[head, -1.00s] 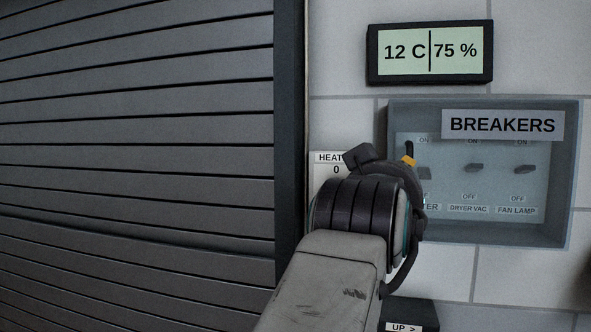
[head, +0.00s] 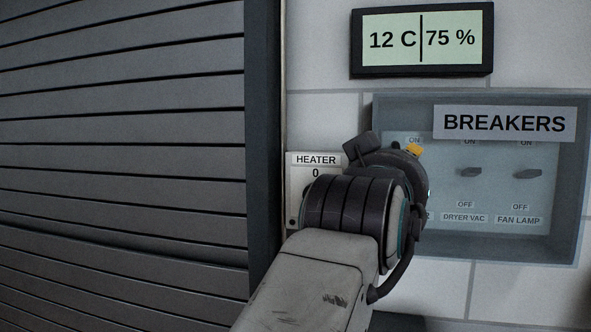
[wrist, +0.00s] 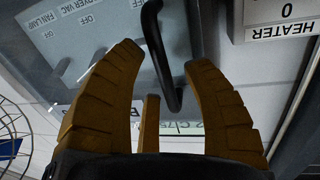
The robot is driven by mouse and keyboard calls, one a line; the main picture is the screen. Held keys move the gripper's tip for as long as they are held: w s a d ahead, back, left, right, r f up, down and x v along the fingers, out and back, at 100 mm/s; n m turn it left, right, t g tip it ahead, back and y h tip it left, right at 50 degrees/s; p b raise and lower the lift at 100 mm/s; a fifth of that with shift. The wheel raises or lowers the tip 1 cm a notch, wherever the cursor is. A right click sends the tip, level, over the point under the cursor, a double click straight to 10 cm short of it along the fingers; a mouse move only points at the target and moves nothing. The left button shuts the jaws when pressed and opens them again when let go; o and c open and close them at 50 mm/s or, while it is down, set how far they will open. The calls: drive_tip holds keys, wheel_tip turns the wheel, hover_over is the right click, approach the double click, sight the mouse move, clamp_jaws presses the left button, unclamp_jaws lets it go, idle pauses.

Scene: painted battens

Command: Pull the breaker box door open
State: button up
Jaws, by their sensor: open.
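The breaker box (head: 575,180) is on the wall at the right in the head view, under a "BREAKERS" sign (head: 504,123). Its clear door (head: 490,195) looks shut, with switches showing through. In the wrist view, which is upside down, the door (wrist: 90,50) has a dark bar handle (wrist: 160,62). My gripper (wrist: 163,58) is open, with its orange fingers on both sides of the handle in the picture. I cannot tell whether they touch it. In the head view my wrist hides the handle and most of the fingers.
A heater panel (head: 316,160) is just left of the box, close to my wrist. It also shows in the wrist view (wrist: 285,12). A display (head: 422,40) hangs above. A grey shutter (head: 120,150) fills the left. A wire basket (wrist: 12,135) shows in the wrist view.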

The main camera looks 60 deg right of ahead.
idle(0.3)
clamp_jaws()
idle(0.3)
